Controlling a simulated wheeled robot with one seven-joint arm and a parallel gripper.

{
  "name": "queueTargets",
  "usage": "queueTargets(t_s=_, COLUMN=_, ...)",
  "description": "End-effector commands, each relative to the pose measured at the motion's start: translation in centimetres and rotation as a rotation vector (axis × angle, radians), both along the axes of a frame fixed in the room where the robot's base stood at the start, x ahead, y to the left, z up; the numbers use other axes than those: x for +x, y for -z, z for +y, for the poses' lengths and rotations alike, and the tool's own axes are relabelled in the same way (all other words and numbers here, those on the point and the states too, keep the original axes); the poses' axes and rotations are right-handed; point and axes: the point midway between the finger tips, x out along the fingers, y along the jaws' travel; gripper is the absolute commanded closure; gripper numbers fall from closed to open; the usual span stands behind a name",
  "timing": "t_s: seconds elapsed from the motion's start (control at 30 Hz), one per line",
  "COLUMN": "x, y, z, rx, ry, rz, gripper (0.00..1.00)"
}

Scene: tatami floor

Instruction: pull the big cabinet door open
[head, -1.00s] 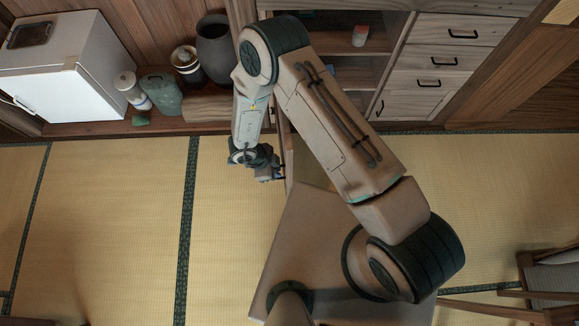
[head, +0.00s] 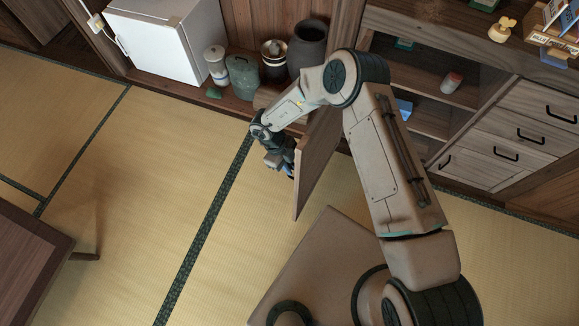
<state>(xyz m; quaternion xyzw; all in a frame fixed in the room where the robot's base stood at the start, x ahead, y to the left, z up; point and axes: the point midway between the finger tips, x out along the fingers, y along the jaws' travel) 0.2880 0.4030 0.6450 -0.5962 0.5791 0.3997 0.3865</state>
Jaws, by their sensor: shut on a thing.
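The big cabinet door (head: 315,160) is a brown wooden panel, seen nearly edge-on in the head view, swung well out from the cabinet (head: 430,75). The cabinet's shelves show behind my arm, with a small red and white item on one. My gripper (head: 287,170) is at the left face of the door, shut on its handle. The handle itself is mostly hidden by the fingers and the door. My arm crosses in front of part of the cabinet opening and hides the door's hinge side.
Drawers (head: 510,135) with black handles are at the right of the cabinet. A white fridge (head: 168,45), a green container (head: 243,76) and a dark pot (head: 307,45) stand along the wall. A dark low table (head: 30,260) is at lower left. The tatami left of the door is clear.

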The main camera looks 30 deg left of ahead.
Motion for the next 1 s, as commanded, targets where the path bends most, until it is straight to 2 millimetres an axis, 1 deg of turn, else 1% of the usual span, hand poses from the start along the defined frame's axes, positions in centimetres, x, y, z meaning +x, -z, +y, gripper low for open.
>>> queueTargets(t_s=0.13, x=-0.2, y=0.2, z=0.0, rx=-0.001, ry=-0.003, rz=0.004, gripper=1.00)
queueTargets(t_s=0.17, x=-0.2, y=0.2, z=0.0, rx=-0.001, ry=-0.003, rz=0.004, gripper=0.83)
queueTargets(t_s=0.2, x=-0.2, y=0.2, z=0.0, rx=-0.001, ry=-0.003, rz=0.003, gripper=0.72)
queueTargets(t_s=0.23, x=-0.2, y=0.2, z=0.0, rx=-0.001, ry=-0.003, rz=0.003, gripper=0.69)
queueTargets(t_s=0.53, x=-0.1, y=-0.1, z=0.1, rx=0.000, ry=-0.002, rz=0.000, gripper=0.69)
queueTargets(t_s=0.67, x=-0.1, y=-1.1, z=0.6, rx=0.002, ry=-0.001, rz=0.000, gripper=0.69)
queueTargets(t_s=0.77, x=0.0, y=-2.8, z=1.3, rx=0.004, ry=-0.002, rz=-0.001, gripper=0.69)
queueTargets(t_s=1.0, x=-0.1, y=-8.0, z=3.5, rx=0.003, ry=-0.003, rz=-0.001, gripper=0.69)
